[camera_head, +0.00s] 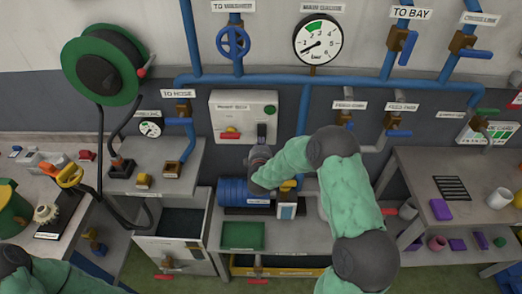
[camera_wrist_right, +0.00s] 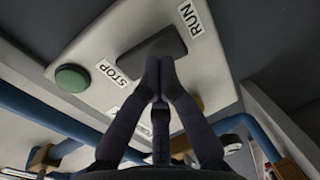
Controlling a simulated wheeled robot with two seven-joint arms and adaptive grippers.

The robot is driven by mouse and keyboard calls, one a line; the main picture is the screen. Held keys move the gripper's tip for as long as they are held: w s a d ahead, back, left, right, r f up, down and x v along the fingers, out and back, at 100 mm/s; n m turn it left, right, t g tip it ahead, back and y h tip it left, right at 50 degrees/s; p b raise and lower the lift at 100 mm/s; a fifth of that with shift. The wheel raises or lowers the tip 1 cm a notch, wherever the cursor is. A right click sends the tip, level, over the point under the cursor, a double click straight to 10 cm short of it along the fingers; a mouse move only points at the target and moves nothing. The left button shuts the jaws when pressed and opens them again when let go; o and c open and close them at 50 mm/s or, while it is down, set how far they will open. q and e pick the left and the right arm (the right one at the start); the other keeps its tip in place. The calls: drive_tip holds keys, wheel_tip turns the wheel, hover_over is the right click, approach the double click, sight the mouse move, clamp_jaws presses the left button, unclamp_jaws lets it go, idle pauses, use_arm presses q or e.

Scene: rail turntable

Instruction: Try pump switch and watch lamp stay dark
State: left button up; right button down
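The pump switch box (camera_head: 226,104) is a pale panel on the wall; the wrist view shows its face (camera_wrist_right: 215,80) with STOP (camera_wrist_right: 114,72) and RUN (camera_wrist_right: 190,18) labels. A dark switch plate (camera_wrist_right: 145,50) lies between the labels. A round green lamp (camera_head: 270,109) sits at the box's right; it looks dull and unlit in the wrist view (camera_wrist_right: 72,78). My right gripper (camera_wrist_right: 159,68) is shut, fingertips together over the edge of the dark plate; I cannot tell whether they touch it. The left arm's sleeve shows at bottom left; its gripper is out of view.
A red handle (camera_head: 230,134) sits low on the box. Blue pipes (camera_head: 305,105) and valves surround it. A blue pump (camera_head: 236,191) stands on the bench below. A gauge (camera_head: 318,39) hangs above. Side benches carry small loose parts.

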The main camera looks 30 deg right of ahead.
drive_tip(key=shift+w+d+f, duration=0.1)
drive_tip(key=shift+w+d, duration=0.25)
drive_tip(key=shift+w, duration=0.1)
